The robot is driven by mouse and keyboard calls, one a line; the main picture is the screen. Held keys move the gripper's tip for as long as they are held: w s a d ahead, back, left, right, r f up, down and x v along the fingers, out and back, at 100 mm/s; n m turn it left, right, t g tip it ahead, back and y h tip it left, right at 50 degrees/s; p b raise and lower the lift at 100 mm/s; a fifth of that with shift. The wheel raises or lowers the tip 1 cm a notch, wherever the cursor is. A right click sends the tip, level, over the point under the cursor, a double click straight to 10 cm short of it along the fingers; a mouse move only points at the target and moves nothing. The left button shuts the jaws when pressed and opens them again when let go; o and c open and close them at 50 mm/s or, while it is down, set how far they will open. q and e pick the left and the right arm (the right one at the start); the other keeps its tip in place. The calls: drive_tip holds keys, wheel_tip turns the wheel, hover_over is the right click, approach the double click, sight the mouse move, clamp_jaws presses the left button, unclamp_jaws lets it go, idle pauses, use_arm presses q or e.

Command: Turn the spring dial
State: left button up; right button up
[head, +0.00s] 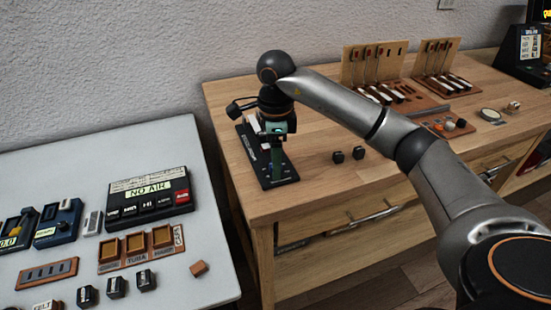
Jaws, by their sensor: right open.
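A black device with a flat base plate (279,181) and a lettered strip stands at the left end of the wooden bench. A dark knob on a short arm (235,109) sticks out to the left near my wrist. My right gripper (277,146) points down over this device, open; my wrist and hand hide much of the device's upper part. I cannot pick out the spring dial for sure, nor tell whether my fingers touch anything. My left gripper is not in view.
Wooden racks with key levers (378,62) stand at the back. A grey table (190,275) on the left holds a NO AIR panel (150,195) and a wooden tray (137,262).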

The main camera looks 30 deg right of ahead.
drive_tip(key=shift+c, duration=0.4)
clamp_jaws()
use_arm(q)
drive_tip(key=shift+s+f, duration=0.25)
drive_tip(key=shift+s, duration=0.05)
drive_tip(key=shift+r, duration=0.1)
use_arm(e)
drive_tip(key=shift+r+m+p, duration=0.15)
drive_tip(key=shift+m+p, duration=0.3)
drive_tip(key=shift+m, duration=0.65)
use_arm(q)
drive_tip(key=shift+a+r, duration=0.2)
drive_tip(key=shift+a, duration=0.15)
use_arm(e)
drive_tip(key=shift+m, duration=0.3)
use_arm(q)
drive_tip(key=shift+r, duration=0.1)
use_arm(e)
drive_tip(key=shift+o, duration=0.4)
unclamp_jaws()
